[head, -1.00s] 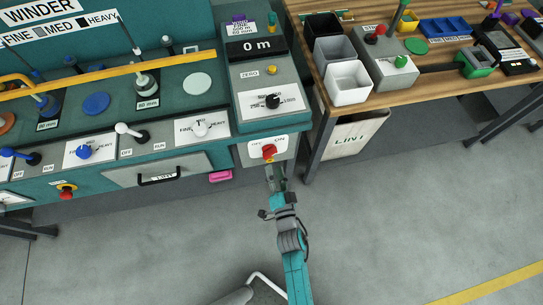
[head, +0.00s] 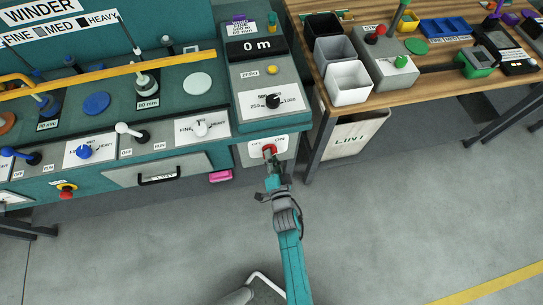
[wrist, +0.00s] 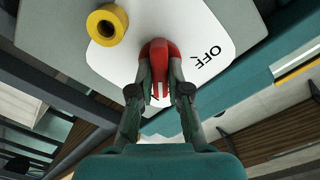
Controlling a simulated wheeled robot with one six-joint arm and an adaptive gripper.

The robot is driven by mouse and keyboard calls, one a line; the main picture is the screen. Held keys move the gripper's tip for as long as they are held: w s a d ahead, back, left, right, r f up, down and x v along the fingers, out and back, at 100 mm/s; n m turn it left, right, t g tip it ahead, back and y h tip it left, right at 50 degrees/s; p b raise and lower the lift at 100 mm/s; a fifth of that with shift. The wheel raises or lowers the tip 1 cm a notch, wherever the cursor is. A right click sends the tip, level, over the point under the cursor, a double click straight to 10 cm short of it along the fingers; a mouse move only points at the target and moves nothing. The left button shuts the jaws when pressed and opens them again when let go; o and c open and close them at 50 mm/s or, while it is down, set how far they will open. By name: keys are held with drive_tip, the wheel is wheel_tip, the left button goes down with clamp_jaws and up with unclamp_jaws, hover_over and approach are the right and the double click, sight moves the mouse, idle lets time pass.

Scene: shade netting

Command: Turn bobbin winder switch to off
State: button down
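The red switch knob (head: 269,148) sits on a white plate (head: 253,150) lettered OFF and ON, on the front of the teal winder below the counter panel. In the wrist view the knob (wrist: 161,60) has a red bar with a pale line on it. The OFF lettering shows to its right, and ON is not readable there. My gripper (head: 270,162) is at the knob; in the wrist view the two fingertips (wrist: 161,75) stand on either side of the red bar. Whether they press on it cannot be told. The fingers hide part of the knob.
A yellow round part (wrist: 107,25) stands beside the knob in the wrist view. A drawer with a black handle (head: 159,179) and a pink tag (head: 220,176) are to the left. A LINT bin (head: 350,140) hangs under the wooden bench to the right. The floor in front is clear.

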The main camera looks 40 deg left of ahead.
idle(0.4)
drive_tip(key=shift+s+a+n, duration=0.1)
drive_tip(key=shift+n, duration=8.8)
drive_tip(key=c, duration=1.1)
unclamp_jaws()
